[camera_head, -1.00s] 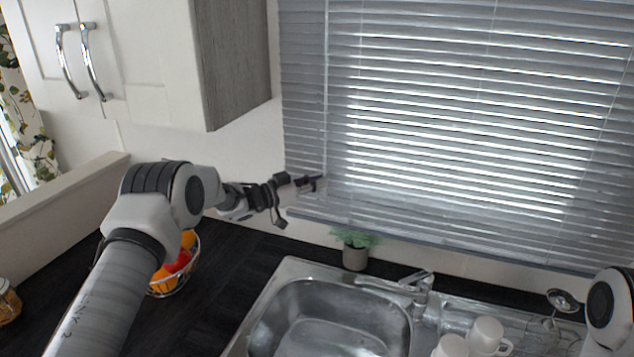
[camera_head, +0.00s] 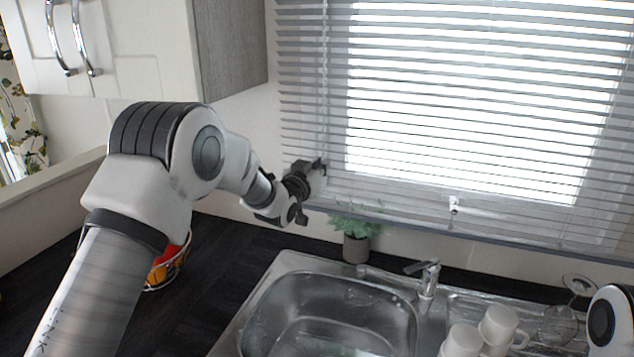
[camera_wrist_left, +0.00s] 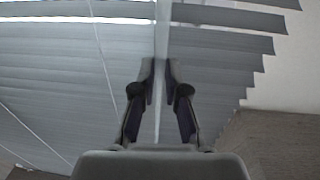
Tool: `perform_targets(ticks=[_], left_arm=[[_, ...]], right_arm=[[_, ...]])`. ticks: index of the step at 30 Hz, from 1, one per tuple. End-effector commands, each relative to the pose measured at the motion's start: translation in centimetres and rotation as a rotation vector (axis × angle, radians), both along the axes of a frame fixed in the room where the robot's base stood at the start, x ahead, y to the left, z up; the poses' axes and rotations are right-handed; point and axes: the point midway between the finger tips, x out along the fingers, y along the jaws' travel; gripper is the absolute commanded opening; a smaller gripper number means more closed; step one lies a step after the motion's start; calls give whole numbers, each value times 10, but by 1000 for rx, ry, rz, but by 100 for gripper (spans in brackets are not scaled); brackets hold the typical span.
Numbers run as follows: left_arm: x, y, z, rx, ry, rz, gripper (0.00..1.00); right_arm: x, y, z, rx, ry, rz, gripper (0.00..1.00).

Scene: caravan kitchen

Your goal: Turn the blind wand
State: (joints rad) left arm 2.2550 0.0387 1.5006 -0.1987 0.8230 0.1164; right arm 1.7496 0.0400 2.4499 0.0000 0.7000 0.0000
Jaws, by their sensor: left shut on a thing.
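The grey slatted blind (camera_head: 300,110) hangs over the window, and bright light comes through the gaps between its slats. My left gripper (camera_head: 320,167) is at the blind's lower left part. In the left wrist view, the blind wand (camera_wrist_left: 161,35) is a thin pale upright rod in front of the slats. It runs down between the two dark fingers of my left gripper (camera_wrist_left: 160,78), which are shut on it. My right gripper is out of the picture; only a part of my right arm shows at the lower right.
A potted plant (camera_head: 356,245) stands below the blind, behind the steel sink (camera_head: 275,290) and near the tap (camera_head: 427,275). White cups (camera_head: 499,325) stand right of the basin. A fruit basket (camera_head: 165,270) is partly behind my left arm. A wall cupboard (camera_head: 150,60) hangs at the upper left.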

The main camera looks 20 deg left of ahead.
Motion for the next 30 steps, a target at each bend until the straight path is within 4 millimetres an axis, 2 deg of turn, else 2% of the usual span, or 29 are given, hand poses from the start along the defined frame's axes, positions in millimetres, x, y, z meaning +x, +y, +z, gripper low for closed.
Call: perform_targets(ticks=[1, 7, 18, 30], left_arm=[[-1, -5, -10, 4, 4, 36, 0], [0, -9, -4, 4, 5, 223, 0], [2, -12, 1, 1, 5, 496, 0], [3, -12, 0, -2, 1, 602, 0]], right_arm=[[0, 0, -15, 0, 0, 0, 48], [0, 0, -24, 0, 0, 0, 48], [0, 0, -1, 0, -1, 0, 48], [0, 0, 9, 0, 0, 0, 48]])
